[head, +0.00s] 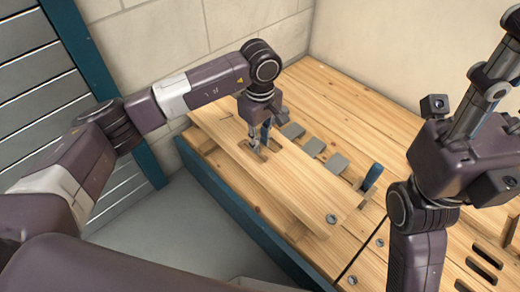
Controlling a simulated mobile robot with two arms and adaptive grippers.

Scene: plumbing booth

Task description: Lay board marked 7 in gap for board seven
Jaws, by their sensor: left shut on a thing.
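A long pale wooden board (298,188) lies slantwise across the left part of the wooden deck. No number is readable on it, so I cannot tell if it is board 7. It has hand slots near its middle and a round grey fitting at its near end. My left gripper (257,151) points down at the slots and is shut on the board. The board appears raised above the deck beside or over an opening; whether it touches there I cannot tell. The gap is largely hidden under the board.
Several grey plates (314,147) lie in a row beside the board. A blue upright peg (372,177) stands near its near end. Other boards (345,110) cover the deck to the right, some slotted. A wall is behind; a grey shutter (40,90) is left.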

